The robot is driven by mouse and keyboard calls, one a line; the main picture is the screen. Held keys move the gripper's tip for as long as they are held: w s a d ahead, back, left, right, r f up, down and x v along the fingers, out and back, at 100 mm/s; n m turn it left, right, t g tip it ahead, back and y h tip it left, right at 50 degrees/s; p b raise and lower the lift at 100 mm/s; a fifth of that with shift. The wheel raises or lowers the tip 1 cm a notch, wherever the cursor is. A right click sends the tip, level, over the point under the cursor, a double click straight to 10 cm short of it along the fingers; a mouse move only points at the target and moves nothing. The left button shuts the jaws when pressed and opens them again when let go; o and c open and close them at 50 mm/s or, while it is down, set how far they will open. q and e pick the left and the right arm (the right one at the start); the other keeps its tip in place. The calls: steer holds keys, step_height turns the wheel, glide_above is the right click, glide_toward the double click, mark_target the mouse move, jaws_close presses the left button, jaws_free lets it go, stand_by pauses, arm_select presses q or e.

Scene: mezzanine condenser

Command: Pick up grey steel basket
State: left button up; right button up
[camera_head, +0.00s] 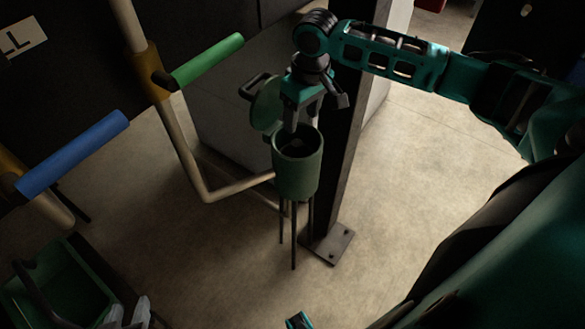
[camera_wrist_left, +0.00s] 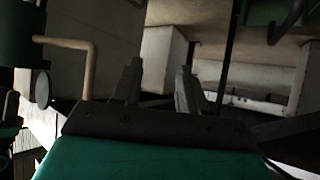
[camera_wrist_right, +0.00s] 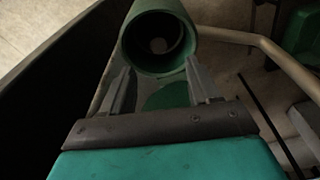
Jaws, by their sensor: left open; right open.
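I cannot clearly make out a grey steel basket. A green cylindrical pot (camera_head: 297,178) stands upright on thin dark legs, its round lid (camera_head: 265,104) swung open. A small pale round patch shows in its dark inside, in the right wrist view (camera_wrist_right: 158,45) too; I cannot tell what it is. My right gripper (camera_head: 304,122) is open and points down just above the pot's mouth; its open fingers (camera_wrist_right: 160,72) show no object between them. My left gripper (camera_wrist_left: 159,85) is open and empty; its grey fingertips (camera_head: 127,314) show at the lower left of the head view.
A dark post on a bolted base plate (camera_head: 333,243) stands right behind the pot. A bent tan pipe (camera_head: 187,165) runs beside it on the left. Green (camera_head: 207,61) and blue (camera_head: 72,153) handles jut out at left. The right floor is clear.

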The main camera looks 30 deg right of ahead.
mark_target(297, 143)
steer(key=f, duration=0.2)
steer(key=f+b, duration=0.1)
steer(key=f, duration=0.3)
steer(key=shift+w+f+b, duration=0.2)
steer(key=shift+w+b, duration=0.2)
steer(key=shift+f, duration=0.35)
steer(key=shift+w+f+b, duration=0.2)
steer(key=shift+f+b, duration=0.3)
steer(key=shift+f, duration=0.9)
steer(key=shift+w+f+b, duration=0.2)
steer(key=shift+f+b, duration=0.3)
steer(key=shift+f, duration=0.85)
arm_select(q)
steer(key=shift+w+d+f, duration=0.45)
steer(key=shift+d+f, duration=0.2)
steer(key=shift+f, duration=0.15)
steer(key=shift+s+f, duration=0.2)
steer(key=shift+f, duration=0.05)
arm_select(e)
jaws_close()
steer(key=shift+r, duration=0.1)
